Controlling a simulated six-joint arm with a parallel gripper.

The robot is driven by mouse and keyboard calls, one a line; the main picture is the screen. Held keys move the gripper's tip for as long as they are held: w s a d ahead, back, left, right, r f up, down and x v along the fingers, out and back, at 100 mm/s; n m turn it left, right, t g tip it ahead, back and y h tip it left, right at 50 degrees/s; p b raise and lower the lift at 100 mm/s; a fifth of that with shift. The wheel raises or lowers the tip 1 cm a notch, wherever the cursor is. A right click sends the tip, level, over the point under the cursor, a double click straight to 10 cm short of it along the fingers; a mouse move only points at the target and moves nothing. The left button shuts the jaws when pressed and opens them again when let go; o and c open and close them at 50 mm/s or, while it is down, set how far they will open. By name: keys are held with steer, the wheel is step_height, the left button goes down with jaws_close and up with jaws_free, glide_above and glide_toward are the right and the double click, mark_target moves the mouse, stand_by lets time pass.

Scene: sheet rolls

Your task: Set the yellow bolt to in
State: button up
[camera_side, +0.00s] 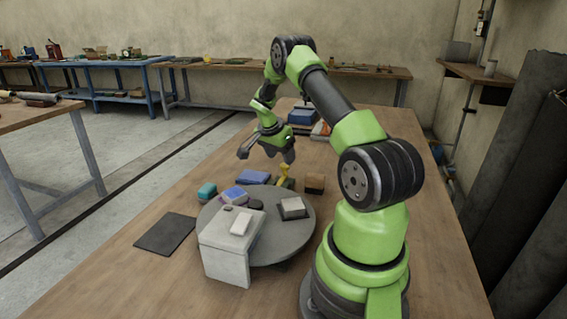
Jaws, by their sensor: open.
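The yellow bolt (284,170) stands up small at the far edge of the round grey disc, on or beside a low olive-coloured piece. Whether it is in or out cannot be told at this size. My gripper (266,157) is open and empty, with its fingers spread wide. It hangs above the table just beyond the bolt and slightly left of it in the picture. The right finger ends close above the bolt, and I cannot tell whether they touch.
The grey disc (285,249) carries a pale angled box (222,240), a dark block with a white top (292,207) and a purple block (234,195). Near its far rim are teal (207,191), blue (253,177) and brown (315,183) blocks. A dark mat (166,234) lies left.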

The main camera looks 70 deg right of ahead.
mark_target(284, 165)
steer(key=shift+x, duration=1.8)
jaws_close()
steer(key=shift+a, duration=1.65)
jaws_free()
steer(key=v, duration=1)
